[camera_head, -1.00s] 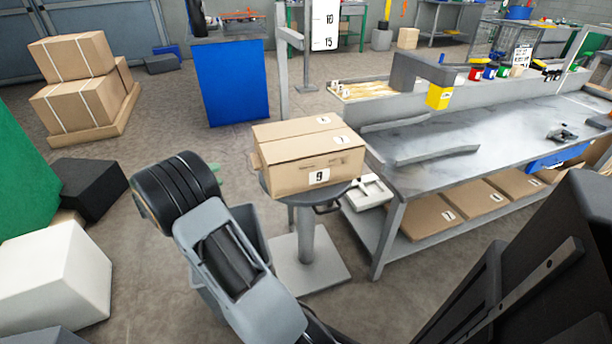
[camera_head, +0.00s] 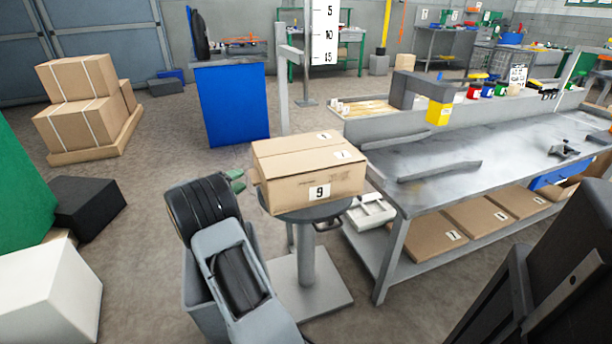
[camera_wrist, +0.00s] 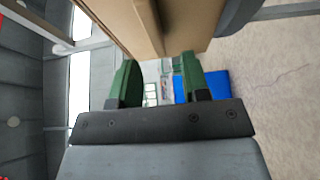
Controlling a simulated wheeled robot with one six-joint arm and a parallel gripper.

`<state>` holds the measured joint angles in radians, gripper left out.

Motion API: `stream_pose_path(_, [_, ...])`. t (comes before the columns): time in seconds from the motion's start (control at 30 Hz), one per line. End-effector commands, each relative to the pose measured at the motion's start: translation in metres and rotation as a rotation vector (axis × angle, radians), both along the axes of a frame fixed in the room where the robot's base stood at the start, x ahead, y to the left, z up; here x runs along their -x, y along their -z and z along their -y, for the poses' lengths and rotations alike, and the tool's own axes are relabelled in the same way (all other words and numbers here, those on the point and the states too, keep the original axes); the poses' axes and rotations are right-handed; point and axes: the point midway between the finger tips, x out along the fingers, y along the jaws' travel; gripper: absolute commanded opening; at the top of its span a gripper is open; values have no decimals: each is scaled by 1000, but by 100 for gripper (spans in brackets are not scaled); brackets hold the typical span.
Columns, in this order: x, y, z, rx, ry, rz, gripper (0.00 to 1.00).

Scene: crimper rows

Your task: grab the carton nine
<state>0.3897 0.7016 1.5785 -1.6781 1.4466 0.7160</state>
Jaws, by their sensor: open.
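The carton nine (camera_head: 310,172) is a brown cardboard box with a white label reading 9 on its front face. It sits on a round grey pedestal stand (camera_head: 322,212) in the head view. My gripper (camera_head: 237,181) is just left of the carton, partly hidden behind my arm. In the wrist view the two green fingers of my gripper (camera_wrist: 157,80) are spread apart with nothing between them. The carton's brown surface (camera_wrist: 125,22) fills the top of that view, close beyond the fingertips. I cannot tell whether they touch.
A grey workbench (camera_head: 440,155) stands to the right, with flat cartons (camera_head: 440,229) on its lower shelf. A blue cabinet (camera_head: 231,103) is behind the pedestal. Strapped boxes (camera_head: 83,122) stand on a pallet at left. A grey bin (camera_head: 197,290) is below my arm.

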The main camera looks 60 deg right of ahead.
Motion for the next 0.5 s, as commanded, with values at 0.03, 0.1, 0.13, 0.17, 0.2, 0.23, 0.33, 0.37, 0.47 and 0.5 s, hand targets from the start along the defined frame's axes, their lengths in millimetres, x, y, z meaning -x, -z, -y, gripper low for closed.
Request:
stream_pose_path(0.03, [1,1,5,0,1,1,43])
stream_pose_path(0.1, [3,2,13,1,3,2,43])
stream_pose_path(0.13, [4,2,17,1,3,2,43])
stream_pose_path(0.17, [5,2,20,1,3,2,43])
stream_pose_path(0.2, [6,1,26,1,2,2,43])
stream_pose_path(0.23, [7,1,31,0,3,1,43])
stream_pose_path(0.33, [9,0,42,0,2,1,43])
stream_pose_path(0.37, [10,0,44,0,1,1,43])
stream_pose_path(0.47, [10,-2,46,1,0,0,43])
stream_pose_path(0.5, [10,-2,46,1,0,0,43])
